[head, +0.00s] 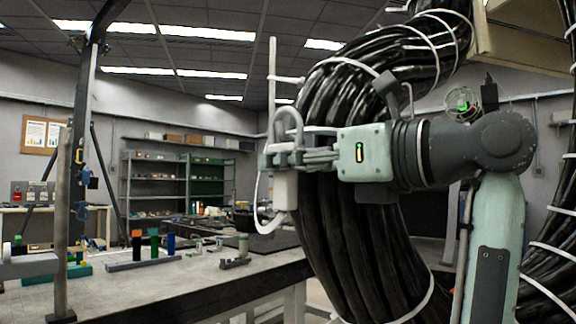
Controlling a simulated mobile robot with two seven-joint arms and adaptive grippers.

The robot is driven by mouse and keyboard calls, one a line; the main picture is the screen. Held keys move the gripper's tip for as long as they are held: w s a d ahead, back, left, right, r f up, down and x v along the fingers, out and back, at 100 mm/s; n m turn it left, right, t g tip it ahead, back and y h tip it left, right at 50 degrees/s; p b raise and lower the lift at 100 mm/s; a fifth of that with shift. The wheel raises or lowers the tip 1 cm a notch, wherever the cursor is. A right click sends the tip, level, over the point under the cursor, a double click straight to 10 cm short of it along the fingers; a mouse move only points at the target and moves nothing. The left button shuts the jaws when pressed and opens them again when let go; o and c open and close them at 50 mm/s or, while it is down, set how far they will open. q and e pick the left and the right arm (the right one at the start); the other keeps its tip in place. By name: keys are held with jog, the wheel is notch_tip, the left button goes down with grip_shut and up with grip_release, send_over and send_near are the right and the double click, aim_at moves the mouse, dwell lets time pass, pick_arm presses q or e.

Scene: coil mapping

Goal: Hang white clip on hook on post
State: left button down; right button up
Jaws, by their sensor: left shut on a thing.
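My left gripper (283,156) is shut on the white clip (285,190), which hangs upright in front of a thick black cable coil. The clip has a rounded loop above the fingers, a blocky body below them and a thin curved piece at its left. A slim white upright rod with a short side arm (287,79) rises just above the gripper; I cannot tell whether it belongs to the clip. A dark post (80,125) stands at the left, apart from the gripper, with small blue hook-like parts (83,211) on it. My right gripper is not in view.
The black cable coil (335,225), bound with white ties, fills the middle and right behind the gripper. A workbench (150,287) with coloured blocks and small parts spans the lower left. Shelves (152,185) stand at the back wall. Open air lies between the post and the gripper.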

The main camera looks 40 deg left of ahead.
pick_arm(q)
jog(key=shift+s, duration=0.1)
dwell(0.6)
jog(key=shift+s+a+b, duration=0.15)
jog(key=shift+s+b, duration=0.15)
jog(key=shift+s, duration=1.1)
jog(key=shift+s, duration=0.2)
jog(key=shift+s, duration=0.5)
jog(key=shift+r, duration=0.1)
